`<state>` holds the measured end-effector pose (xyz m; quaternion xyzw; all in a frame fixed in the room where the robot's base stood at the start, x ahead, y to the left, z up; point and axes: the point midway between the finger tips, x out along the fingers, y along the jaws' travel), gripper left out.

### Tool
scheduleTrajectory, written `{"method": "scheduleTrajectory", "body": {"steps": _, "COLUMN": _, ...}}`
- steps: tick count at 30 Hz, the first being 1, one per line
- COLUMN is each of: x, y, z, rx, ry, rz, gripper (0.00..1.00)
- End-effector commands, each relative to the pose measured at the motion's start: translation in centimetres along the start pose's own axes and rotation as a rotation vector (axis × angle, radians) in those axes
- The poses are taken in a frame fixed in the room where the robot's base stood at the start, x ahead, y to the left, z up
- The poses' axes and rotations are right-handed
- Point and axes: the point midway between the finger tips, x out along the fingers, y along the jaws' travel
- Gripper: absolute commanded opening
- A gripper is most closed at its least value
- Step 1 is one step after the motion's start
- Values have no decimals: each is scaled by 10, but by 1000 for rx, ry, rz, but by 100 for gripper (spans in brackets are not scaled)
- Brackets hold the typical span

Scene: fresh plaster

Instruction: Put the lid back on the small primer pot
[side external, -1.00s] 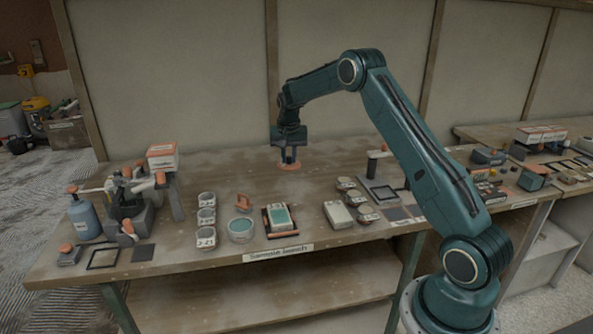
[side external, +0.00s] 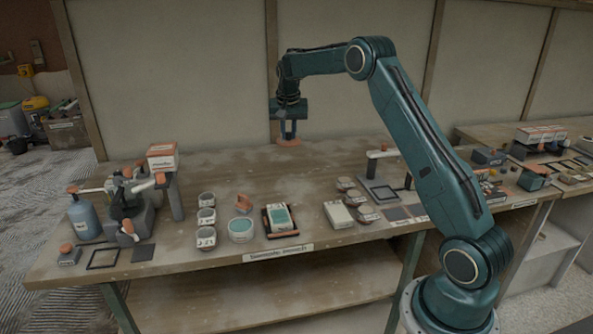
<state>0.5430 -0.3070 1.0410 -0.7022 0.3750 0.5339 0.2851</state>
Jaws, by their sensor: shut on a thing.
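My gripper (side external: 289,133) is shut on a flat, round orange lid (side external: 289,142). It holds the lid level above the back part of the bench, clear of the objects in front. An open round pot (side external: 241,229) with a pale rim and teal contents stands near the bench's front edge, below and left of the lid. It appears to be the primer pot, but I cannot read a label on it. The finger contact on the lid is too small to see in detail.
Several pale labelled pots (side external: 207,217) stand left of the open pot, and a small orange object (side external: 243,203) lies behind it. A dark tray (side external: 268,228) with a teal-topped block is to its right. The wooden bench (side external: 240,172) is clear behind them.

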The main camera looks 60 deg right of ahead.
Motion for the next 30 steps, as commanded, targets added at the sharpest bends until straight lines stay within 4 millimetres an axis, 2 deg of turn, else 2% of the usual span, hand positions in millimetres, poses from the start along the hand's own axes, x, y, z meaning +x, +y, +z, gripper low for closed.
{"method": "scheduleTrajectory", "body": {"steps": 10, "x": 1, "y": -2, "z": 2, "rx": -23, "ry": 0, "rz": -6, "gripper": 0}}
{"method": "scheduleTrajectory", "body": {"steps": 16, "x": 6, "y": -18, "z": 17, "rx": -160, "ry": 0, "rz": -44, "gripper": 0}}
{"method": "scheduleTrajectory", "body": {"steps": 23, "x": 19, "y": -54, "z": 59, "rx": -511, "ry": -2, "rz": -142, "gripper": 0}}
{"method": "scheduleTrajectory", "body": {"steps": 30, "x": 30, "y": -93, "z": 115, "rx": -916, "ry": -2, "rz": -256, "gripper": 0}}
